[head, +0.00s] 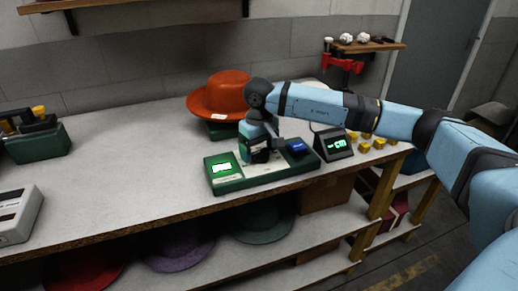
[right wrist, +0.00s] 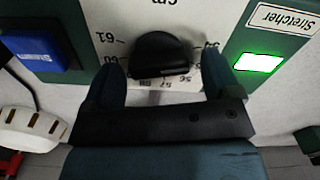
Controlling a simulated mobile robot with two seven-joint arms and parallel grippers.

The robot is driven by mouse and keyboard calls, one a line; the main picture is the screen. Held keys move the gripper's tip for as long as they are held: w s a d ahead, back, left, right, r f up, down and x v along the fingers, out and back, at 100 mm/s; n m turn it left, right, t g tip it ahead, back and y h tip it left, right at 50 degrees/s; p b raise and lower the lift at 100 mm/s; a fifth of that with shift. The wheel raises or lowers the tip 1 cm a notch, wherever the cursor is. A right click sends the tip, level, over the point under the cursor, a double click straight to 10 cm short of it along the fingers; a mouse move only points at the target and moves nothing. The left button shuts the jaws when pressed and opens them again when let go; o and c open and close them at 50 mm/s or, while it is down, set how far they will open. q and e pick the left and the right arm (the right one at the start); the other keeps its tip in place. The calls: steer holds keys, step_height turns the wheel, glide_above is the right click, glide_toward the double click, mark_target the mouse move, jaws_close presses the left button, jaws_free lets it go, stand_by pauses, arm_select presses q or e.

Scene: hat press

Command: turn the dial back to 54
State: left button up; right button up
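The dial (right wrist: 162,50) is a black knob on a white scale plate (right wrist: 121,20) marked in cm. In the right wrist view the numbers are upside down; 61, 60 and 57 can be made out, and 54 cannot be seen. My right gripper (right wrist: 160,66) is open, one finger on each side of the dial, with a gap to the knob on both sides. In the head view the gripper (head: 261,152) points down over the green stretcher unit (head: 222,184) and hides the dial. The dial's pointer is hidden. My left gripper is out of view.
The unit carries a blue Steam button (right wrist: 40,48) and a lit green window (right wrist: 257,63). A small cm display (head: 336,144) stands to its right, its digits unreadable. An orange hat (head: 222,94) sits behind. Yellow blocks (head: 365,146) lie at right. The table's left middle is clear.

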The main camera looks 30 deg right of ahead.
steer(key=shift+r, duration=0.1)
arm_select(q)
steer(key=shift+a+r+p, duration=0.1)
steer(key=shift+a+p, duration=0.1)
steer(key=shift+p, duration=0.5)
arm_select(e)
step_height(320, 180, up, 14)
steer(key=shift+a+f, duration=0.1)
steer(key=shift+f, duration=0.15)
